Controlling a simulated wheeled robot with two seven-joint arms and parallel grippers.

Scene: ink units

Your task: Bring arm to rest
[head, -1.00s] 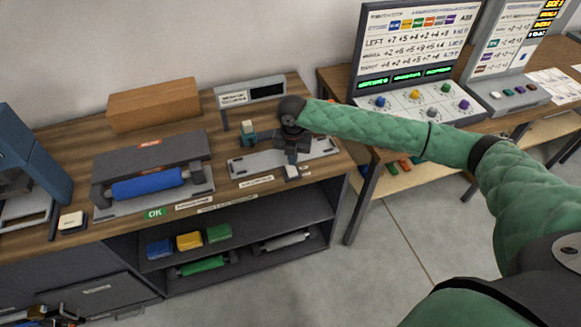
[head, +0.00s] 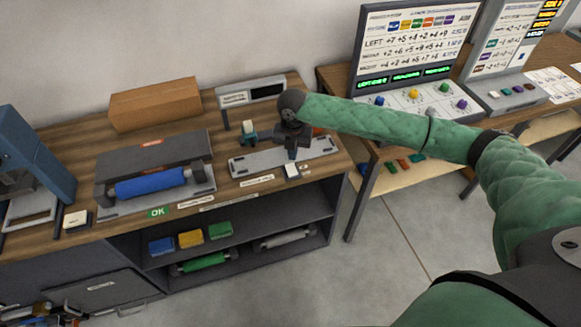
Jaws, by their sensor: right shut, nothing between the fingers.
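My right arm comes in from the right, in a green quilted sleeve. Its dark gripper (head: 291,156) points down over the front part of the grey metal plate (head: 250,166) on the wooden bench. The fingers are shut, with nothing seen between them. A small white block (head: 292,171) shows just below the fingertips at the plate's front edge; I cannot tell whether they touch it. My left gripper is not in view.
A dark machine with a blue roller (head: 150,184) stands left of the plate. A small display box (head: 252,93) and a cardboard-brown box (head: 154,103) stand behind. A control console (head: 420,98) stands right.

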